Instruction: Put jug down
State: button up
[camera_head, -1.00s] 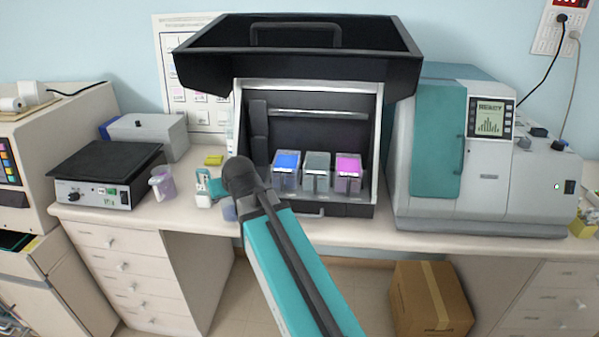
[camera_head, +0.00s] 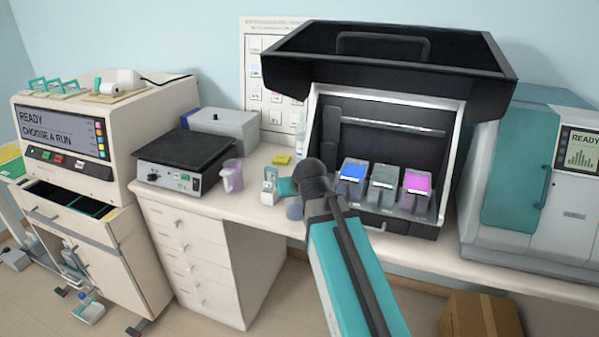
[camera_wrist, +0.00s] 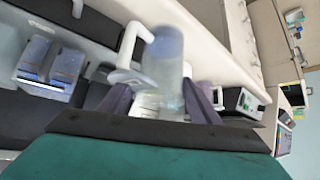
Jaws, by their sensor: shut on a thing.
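In the wrist view, a clear jug (camera_wrist: 164,62) with pale bluish contents and a white looped handle is between the jaws of my gripper (camera_wrist: 162,106). My gripper is shut on it, with one purple-grey finger on each side. The jug's contact with the counter cannot be told. In the head view, my arm hides most of the gripper and the held jug; a small bluish shape (camera_head: 294,209) shows just below the arm's end, over the counter's front. A separate translucent purple jug (camera_head: 232,177) stands upright on the counter beside the hotplate.
The counter (camera_head: 226,205) has some free room near the purple jug. A small white-and-teal item (camera_head: 268,188) stands near my gripper. Blue (camera_head: 353,172), grey (camera_head: 384,178) and magenta (camera_head: 417,183) staining dishes stand right, in a black hood (camera_head: 460,115).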

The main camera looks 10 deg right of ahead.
jog(key=r+p, duration=0.2)
jog(key=d+r+p, duration=0.1)
jog(key=r+p, duration=0.1)
jog(key=shift+w+d+r, duration=0.1)
jog(key=shift+d+r, duration=0.05)
jog(key=shift+r, duration=0.1)
dwell(0.4)
